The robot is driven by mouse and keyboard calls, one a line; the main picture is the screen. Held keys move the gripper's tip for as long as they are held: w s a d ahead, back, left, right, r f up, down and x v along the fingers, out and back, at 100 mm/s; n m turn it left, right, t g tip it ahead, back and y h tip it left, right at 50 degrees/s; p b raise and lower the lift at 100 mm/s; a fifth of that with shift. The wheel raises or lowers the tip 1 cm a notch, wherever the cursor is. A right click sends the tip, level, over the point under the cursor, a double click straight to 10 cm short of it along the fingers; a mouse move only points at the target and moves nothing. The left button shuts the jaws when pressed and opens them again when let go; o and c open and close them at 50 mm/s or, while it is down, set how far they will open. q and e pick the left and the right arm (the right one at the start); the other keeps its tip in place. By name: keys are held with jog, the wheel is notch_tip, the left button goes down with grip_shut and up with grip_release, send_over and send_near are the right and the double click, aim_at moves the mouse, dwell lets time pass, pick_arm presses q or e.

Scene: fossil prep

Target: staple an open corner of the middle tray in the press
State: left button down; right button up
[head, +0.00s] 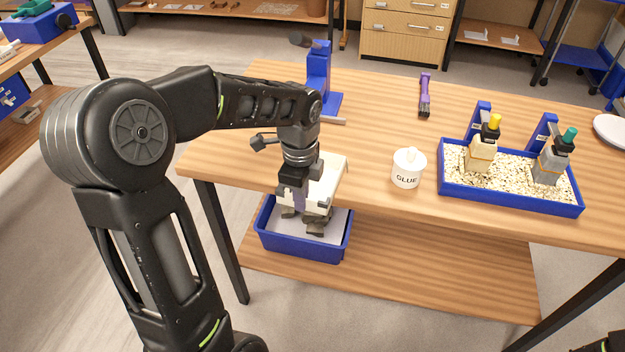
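A blue press (319,75) stands on the wooden table at the back left. A cream, box-like piece (331,172), which may be a tray, is at the table's front left edge, partly hidden behind my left gripper. My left gripper (304,220) points down in front of this piece, above a blue bin (268,240). Its fingertips overlap the cream piece in the picture. I cannot tell whether they grip it. No staple or open corner can be made out. My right gripper is not clearly in view; only a dark part shows at the bottom right corner.
A white glue pot (407,169) stands right of my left gripper. A blue tray (510,201) of pale grains holds two bottle-like tools at the right. A purple-handled tool (425,93) lies at the back. The table's middle (375,125) is clear.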

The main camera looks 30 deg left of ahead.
dwell(0.3)
pick_arm(q)
notch_tip(320, 180, up, 10)
jog(key=shift+r+b, duration=0.1)
jog(key=shift+b, duration=0.3)
dwell(0.6)
